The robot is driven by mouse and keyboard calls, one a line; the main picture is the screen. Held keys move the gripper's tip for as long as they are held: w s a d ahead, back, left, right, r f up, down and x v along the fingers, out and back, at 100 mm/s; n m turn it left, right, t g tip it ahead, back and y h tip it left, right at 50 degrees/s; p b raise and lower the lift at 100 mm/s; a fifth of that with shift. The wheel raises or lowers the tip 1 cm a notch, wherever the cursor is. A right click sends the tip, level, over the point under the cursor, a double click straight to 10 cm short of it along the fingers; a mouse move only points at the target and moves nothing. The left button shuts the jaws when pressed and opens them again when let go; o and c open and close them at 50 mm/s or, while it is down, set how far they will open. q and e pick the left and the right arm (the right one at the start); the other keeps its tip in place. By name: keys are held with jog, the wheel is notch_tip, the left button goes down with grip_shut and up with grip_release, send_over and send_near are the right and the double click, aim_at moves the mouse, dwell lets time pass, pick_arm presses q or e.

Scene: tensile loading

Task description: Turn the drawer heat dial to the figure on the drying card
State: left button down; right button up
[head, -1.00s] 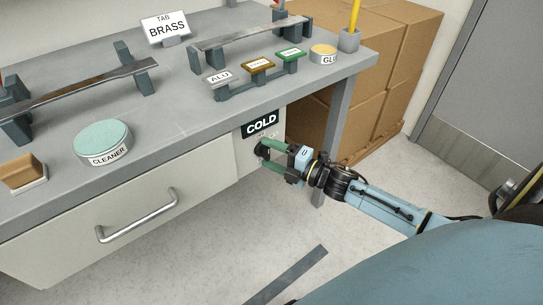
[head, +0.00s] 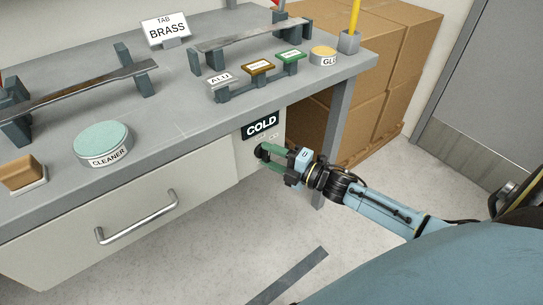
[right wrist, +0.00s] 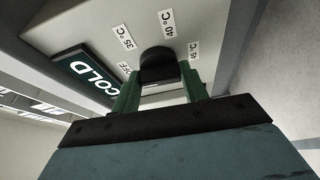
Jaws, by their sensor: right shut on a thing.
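The black heat dial (right wrist: 158,68) sits on the pale panel at the right end of the bench front, with 35 °C (right wrist: 123,37), 40 °C (right wrist: 167,23) and 45 °C (right wrist: 193,50) labels and a partly hidden OFF around it. My right gripper (head: 265,158) is shut on the dial, one green finger on each side. It also shows in the right wrist view (right wrist: 161,92). The dial's pointer cannot be made out. A black COLD sign (head: 260,125) is above the dial, also in the right wrist view (right wrist: 88,75). No drying card can be identified. My left gripper is out of view.
The drawer handle (head: 137,217) juts out left of the dial. On the bench (head: 190,120) are a cleaner pad (head: 102,140), a TAB BRASS sign (head: 165,30), several labelled blocks and a glue pot (head: 323,53). Cardboard boxes (head: 385,60) stand behind.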

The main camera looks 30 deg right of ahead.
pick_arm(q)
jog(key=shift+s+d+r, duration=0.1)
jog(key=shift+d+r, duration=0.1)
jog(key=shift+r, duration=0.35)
pick_arm(e)
jog(key=shift+a+f+m+t+h, duration=0.1)
jog(key=shift+m+t+h, duration=0.5)
jog(key=shift+m, duration=1.55)
jog(key=shift+f+m+t+h, duration=0.15)
jog(key=shift+m+t, duration=0.85)
jog(key=shift+m, duration=1.2)
jog(key=shift+a+m+t+h, duration=0.1)
jog(key=shift+m+t+h, duration=0.5)
jog(key=shift+m, duration=1.55)
jog(key=shift+y, duration=0.25)
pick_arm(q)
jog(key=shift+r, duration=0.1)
pick_arm(e)
jog(key=o, duration=1)
